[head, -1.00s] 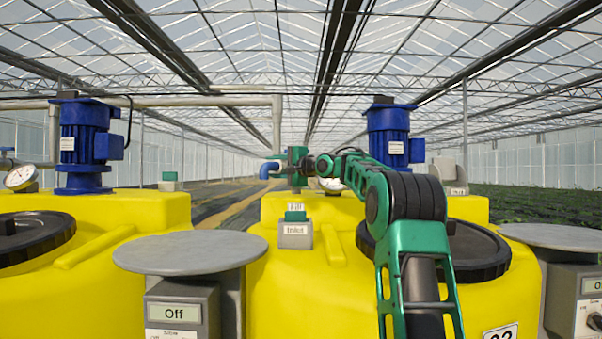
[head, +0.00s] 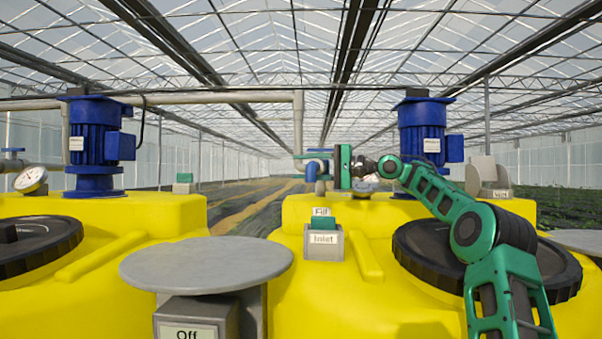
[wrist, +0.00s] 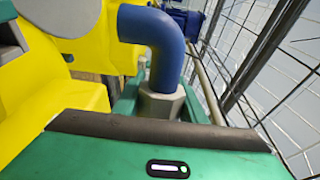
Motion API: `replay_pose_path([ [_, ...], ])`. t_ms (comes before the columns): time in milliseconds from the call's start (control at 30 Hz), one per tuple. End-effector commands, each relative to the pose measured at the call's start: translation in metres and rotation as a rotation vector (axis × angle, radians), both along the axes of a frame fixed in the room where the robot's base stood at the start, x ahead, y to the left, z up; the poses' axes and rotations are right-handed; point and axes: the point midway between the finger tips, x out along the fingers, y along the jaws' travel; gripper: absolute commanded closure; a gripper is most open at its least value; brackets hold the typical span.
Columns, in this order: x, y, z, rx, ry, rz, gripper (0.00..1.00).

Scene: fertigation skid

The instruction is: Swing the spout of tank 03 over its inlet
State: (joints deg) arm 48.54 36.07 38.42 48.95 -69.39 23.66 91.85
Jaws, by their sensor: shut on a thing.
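The yellow tank (head: 370,290) in the middle of the head view carries a grey box marked Inlet (head: 323,246) with a green cap and a Fill sign. Behind it is the spout (head: 311,171), a blue bent pipe, now seen pointing mostly toward me. My gripper (head: 341,167) is at the spout's base, its green jaws shut on it. The wrist view shows the blue elbow (wrist: 155,28) rising from a grey collar between the green jaws. The spout's open end is not clear. It sits behind and slightly left of the inlet box in the head view.
A round grey plate (head: 205,263) stands in front at left above an Off box. A black lid (head: 425,255) and a blue motor (head: 422,128) are on the tank's right side. A gauge (head: 365,187) is close to my gripper. Another yellow tank (head: 120,225) stands left.

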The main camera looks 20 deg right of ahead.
Motion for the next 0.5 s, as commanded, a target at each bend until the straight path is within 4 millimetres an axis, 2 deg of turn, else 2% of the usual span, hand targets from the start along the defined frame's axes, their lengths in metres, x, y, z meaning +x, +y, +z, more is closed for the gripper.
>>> replay_pose_path([
  [33,0.0008,-0.0067,-0.0021,0.003,0.005,-0.007,1.00],
  [500,-0.0051,-0.0151,-0.0014,0.003,0.004,-0.002,1.00],
])
